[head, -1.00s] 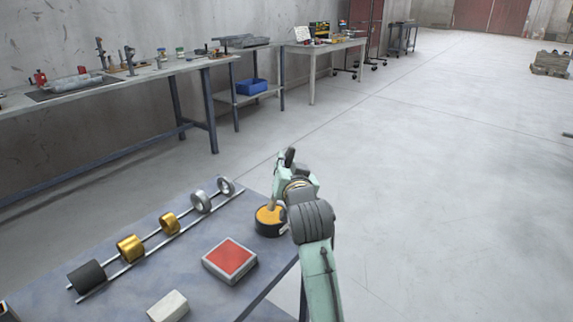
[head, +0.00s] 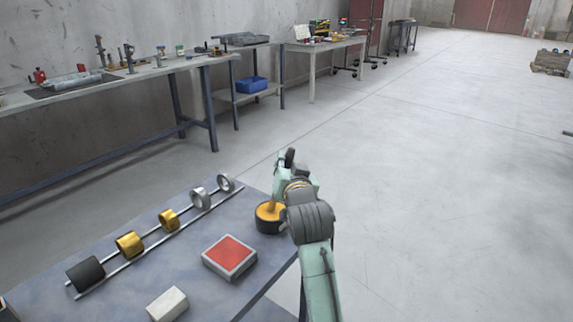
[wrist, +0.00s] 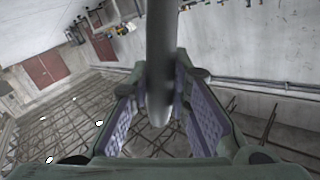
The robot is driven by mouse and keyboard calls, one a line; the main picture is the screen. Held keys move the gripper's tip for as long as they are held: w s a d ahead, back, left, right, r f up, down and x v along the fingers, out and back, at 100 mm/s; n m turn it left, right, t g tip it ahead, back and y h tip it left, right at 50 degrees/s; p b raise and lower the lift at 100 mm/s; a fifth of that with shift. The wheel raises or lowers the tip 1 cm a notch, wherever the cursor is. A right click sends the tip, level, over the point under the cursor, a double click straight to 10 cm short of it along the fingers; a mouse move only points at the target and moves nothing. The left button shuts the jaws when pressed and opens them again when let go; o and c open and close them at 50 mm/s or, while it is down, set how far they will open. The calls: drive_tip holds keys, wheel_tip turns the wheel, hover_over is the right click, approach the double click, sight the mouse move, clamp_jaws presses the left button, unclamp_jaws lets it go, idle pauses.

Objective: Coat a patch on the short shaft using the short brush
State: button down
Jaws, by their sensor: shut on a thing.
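In the head view the brush (head: 273,207) stands with its bristle end in a round dark pot (head: 268,228) of orange paste, and its bristle end looks orange. My gripper (wrist: 163,112) is shut on the brush's dark grey handle (wrist: 160,55), which runs between the two finger pads in the wrist view. In the head view my wrist hides the upper part of the brush and the pot's right side. I cannot make out for certain which thing is the short shaft.
The near table (head: 130,215) bears two rails with several black, gold and silver rings, a red-topped tray (head: 230,257) and a white block (head: 167,303). A long bench (head: 150,73) with metal parts and small stands is along the wall.

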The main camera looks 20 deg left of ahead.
idle(0.5)
wheel_tip(320, 180, up, 7)
drive_tip(key=p, duration=0.6)
drive_tip(key=shift+p, duration=0.35)
drive_tip(key=shift+f, duration=0.1)
